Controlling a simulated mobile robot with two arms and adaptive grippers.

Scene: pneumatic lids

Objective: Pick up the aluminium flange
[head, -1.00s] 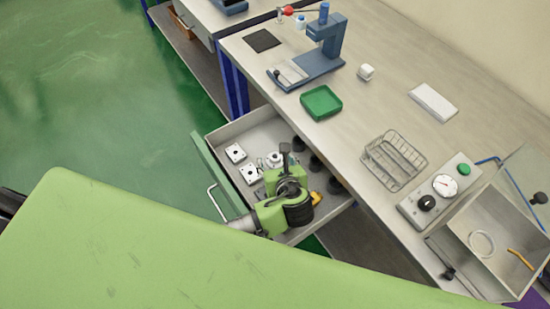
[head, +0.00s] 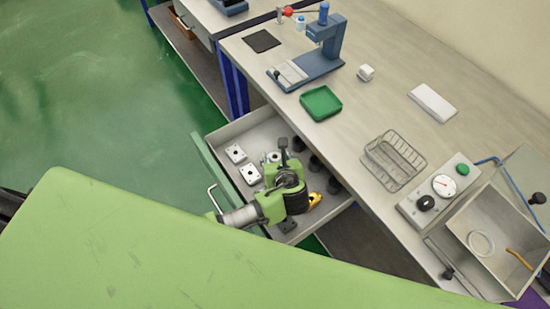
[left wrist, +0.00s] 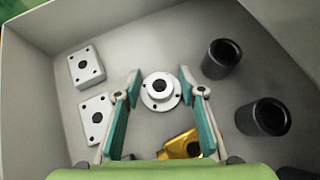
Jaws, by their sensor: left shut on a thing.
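The aluminium flange (left wrist: 160,92) is a round silver disc with a raised hub, a dark centre bore and small holes. It is inside the open drawer (head: 232,131). In the head view the flange (head: 273,156) shows only in part beside my arm. My left gripper (left wrist: 160,88) has its two teal-padded fingers on either side of the flange and is shut on it. I cannot tell whether the flange is clear of the drawer floor. My right gripper is not in view.
The drawer also holds two square white plates (left wrist: 87,66), several black cylinders (left wrist: 222,58) and a yellow part (left wrist: 180,145) close to the right finger. On the bench above are a green tray (head: 321,103), a wire basket (head: 394,160) and a blue press (head: 325,50).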

